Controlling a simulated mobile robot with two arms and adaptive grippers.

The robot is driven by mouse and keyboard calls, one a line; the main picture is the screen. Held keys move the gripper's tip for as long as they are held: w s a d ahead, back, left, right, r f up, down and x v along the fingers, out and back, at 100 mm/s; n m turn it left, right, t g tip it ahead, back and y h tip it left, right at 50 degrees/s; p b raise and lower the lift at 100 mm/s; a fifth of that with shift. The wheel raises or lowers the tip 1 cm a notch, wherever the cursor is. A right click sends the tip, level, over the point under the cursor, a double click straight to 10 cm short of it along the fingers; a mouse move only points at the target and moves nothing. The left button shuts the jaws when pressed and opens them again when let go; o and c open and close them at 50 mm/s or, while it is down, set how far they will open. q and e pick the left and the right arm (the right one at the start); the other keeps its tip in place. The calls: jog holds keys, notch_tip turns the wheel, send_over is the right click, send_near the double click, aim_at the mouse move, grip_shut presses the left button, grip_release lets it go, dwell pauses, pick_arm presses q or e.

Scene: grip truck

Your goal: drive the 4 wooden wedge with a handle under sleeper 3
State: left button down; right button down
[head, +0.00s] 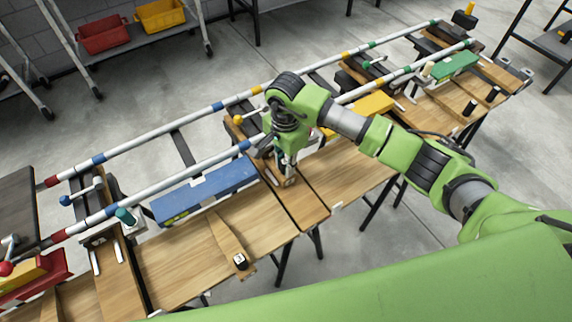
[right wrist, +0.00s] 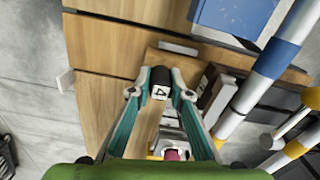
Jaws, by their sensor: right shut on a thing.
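My right gripper (head: 287,180) reaches down over the wooden bench beside the middle dark sleeper. In the right wrist view its two teal fingers (right wrist: 161,92) are shut on the black handle (right wrist: 160,80) of a wooden wedge. The wedge's wood is hard to tell from the boards around it, and how far it lies under the sleeper (right wrist: 216,92) is unclear. Another wooden wedge (head: 227,235) with a black handle (head: 240,261) lies on the bench to the left. Two more black handles (head: 470,108) (head: 491,94) show at the right. My left gripper is out of view.
White rails with coloured bands (head: 150,116) run along the bench. A blue block (head: 205,190), a yellow block (head: 358,112) and a green block (head: 455,66) lie along it. Red (head: 103,34) and yellow (head: 160,15) bins stand on a shelf behind. The near board left of my gripper is mostly clear.

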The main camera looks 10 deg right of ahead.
jog(key=c, duration=1.8)
grip_release()
jog(key=shift+r, duration=0.1)
notch_tip(320, 180, up, 12)
jog(key=shift+f, duration=0.1)
notch_tip(320, 180, up, 4)
jog(key=shift+r+p, duration=0.1)
jog(key=shift+p, duration=0.7)
jog(key=shift+c, duration=0.2)
